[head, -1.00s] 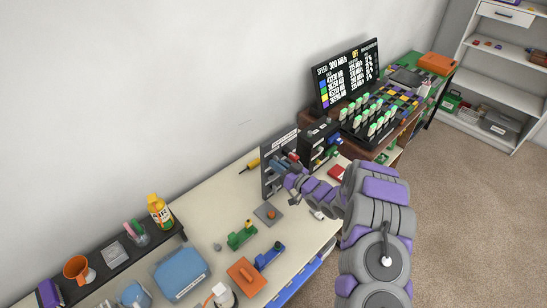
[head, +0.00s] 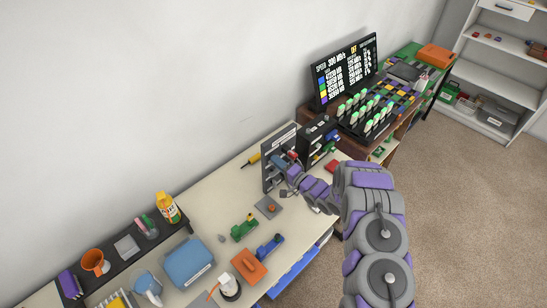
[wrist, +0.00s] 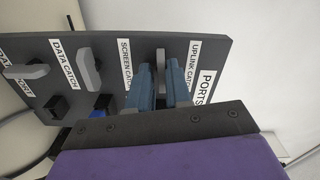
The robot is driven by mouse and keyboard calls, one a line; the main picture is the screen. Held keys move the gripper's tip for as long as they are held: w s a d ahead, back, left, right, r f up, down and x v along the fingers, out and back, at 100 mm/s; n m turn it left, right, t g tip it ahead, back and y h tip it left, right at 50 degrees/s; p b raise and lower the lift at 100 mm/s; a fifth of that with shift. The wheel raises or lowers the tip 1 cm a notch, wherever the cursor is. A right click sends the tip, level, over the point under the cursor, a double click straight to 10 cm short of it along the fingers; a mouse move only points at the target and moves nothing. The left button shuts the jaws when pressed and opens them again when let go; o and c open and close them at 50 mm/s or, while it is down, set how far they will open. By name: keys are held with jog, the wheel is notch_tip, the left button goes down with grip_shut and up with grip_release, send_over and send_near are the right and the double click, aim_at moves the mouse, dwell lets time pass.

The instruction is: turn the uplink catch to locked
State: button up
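The uplink catch (wrist: 161,60) is a small grey lever on the dark ports panel (wrist: 215,65). It stands upright in the wrist view, beside its "UPLINK CATCH" label. My gripper (wrist: 162,82) has its two blue fingers apart, one on each side of this lever. I cannot tell whether they press on it. The lower part of the lever is hidden between the fingers. In the head view my gripper (head: 283,166) is at the face of the upright panel (head: 270,178), and the catch cannot be made out.
The data catch (wrist: 88,70) and another grey lever (wrist: 27,71) are to the left on the panel, above dark and blue plugs. A black box (head: 313,145) stands behind my gripper. A grey pad (head: 268,207) and green (head: 244,228) and blue parts (head: 269,246) lie on the bench (head: 205,230).

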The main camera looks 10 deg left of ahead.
jog(key=shift+o, duration=1.3)
jog(key=shift+f, duration=0.2)
jog(key=shift+r, duration=0.1)
jog(key=shift+d, duration=0.1)
jog(key=shift+v, duration=2.95)
jog(key=shift+s, duration=0.1)
